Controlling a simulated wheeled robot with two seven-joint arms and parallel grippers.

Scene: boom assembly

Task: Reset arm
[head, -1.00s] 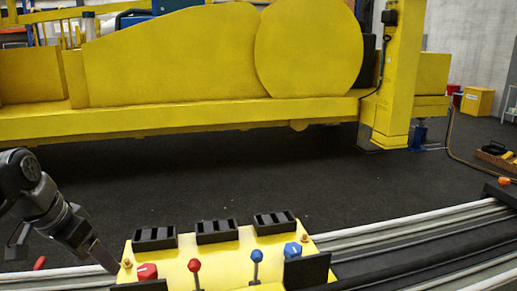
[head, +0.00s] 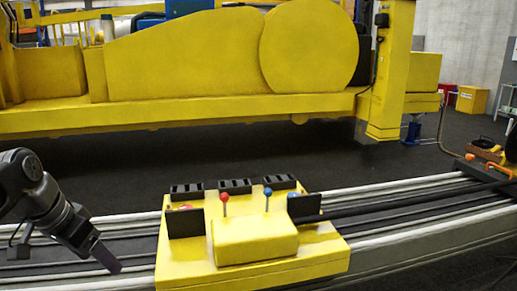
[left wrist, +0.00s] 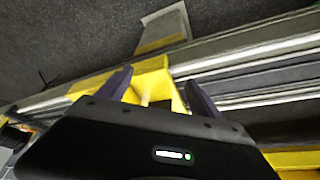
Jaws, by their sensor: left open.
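My left gripper (head: 112,266) is in the head view at the lower left, above the metal rails and left of the yellow control box. It is empty and apart from the box. In the left wrist view its two dark purple fingers (left wrist: 160,92) stand apart, with a yellow surface beyond them. The yellow control box (head: 255,241) carries a red-knobbed lever (head: 224,198), a blue-knobbed lever (head: 267,194) and black slotted blocks (head: 235,186). A red part (head: 181,207) and a blue part (head: 291,207) are partly hidden behind black plates. My right gripper is not in view.
Grey metal rails (head: 420,232) run across the front, under the box. A large yellow machine (head: 190,62) stands behind, with a yellow post (head: 391,75) at its right. Dark floor (head: 270,155) lies clear between. An orange-and-black item (head: 487,155) is at the right.

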